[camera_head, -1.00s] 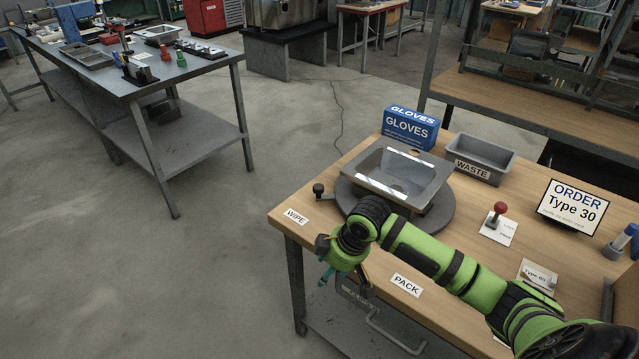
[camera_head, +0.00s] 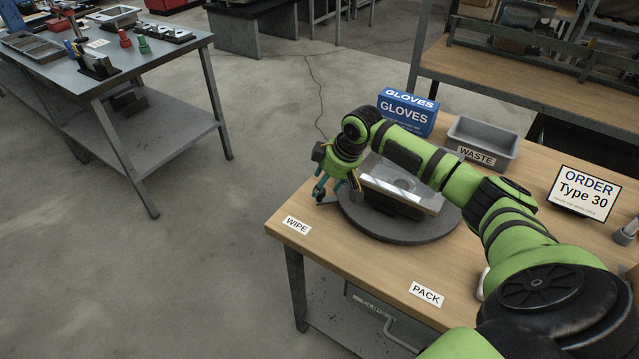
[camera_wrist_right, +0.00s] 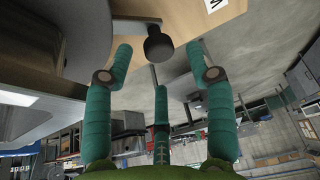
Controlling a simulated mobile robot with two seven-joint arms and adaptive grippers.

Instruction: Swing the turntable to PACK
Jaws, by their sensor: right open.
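The turntable (camera_head: 385,228) is a round dark grey disc on the wooden bench, carrying a grey metal sink (camera_head: 427,200), partly hidden behind my right arm. Its black handle knob (camera_wrist_right: 158,47) sticks out on a short bar. In the head view the handle side is at the left, near the WIPE label (camera_head: 296,225). The PACK label (camera_head: 427,294) lies at the bench's front edge. My right gripper (camera_head: 328,190) is open at the handle; in the right wrist view (camera_wrist_right: 158,65) the knob lies between its spread teal fingertips, not clasped. My left gripper is out of view.
A blue GLOVES box (camera_head: 407,112) and a grey WASTE bin (camera_head: 482,143) stand behind the turntable. An ORDER Type 30 sign (camera_head: 583,193) is at the right. Bare bench lies between WIPE and PACK. A steel table (camera_head: 105,65) stands apart at the left.

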